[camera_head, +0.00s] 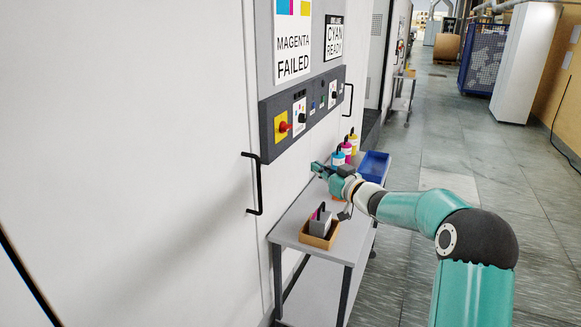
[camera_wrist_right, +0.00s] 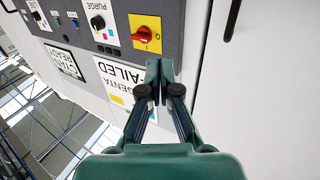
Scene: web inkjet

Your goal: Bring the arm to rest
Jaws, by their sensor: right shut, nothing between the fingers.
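My right arm (camera_head: 408,207) reaches in from the right of the head view, over the grey cart. Its gripper (camera_head: 318,167) points left toward the machine's white front, below the control panel. In the wrist view the two fingers (camera_wrist_right: 159,72) are together at the tips, shut with nothing between them. The red-and-yellow rotary switch (camera_wrist_right: 145,32) appears just beyond the fingertips there, and apart from the gripper in the head view (camera_head: 282,127). My left gripper is not in view.
The grey cart (camera_head: 285,232) carries a tan box (camera_head: 306,238), a blue tray (camera_head: 374,166) and several coloured bottles (camera_head: 346,150). A black door handle (camera_head: 259,184) sticks out on the left. The aisle floor (camera_head: 450,150) beyond the arm is free.

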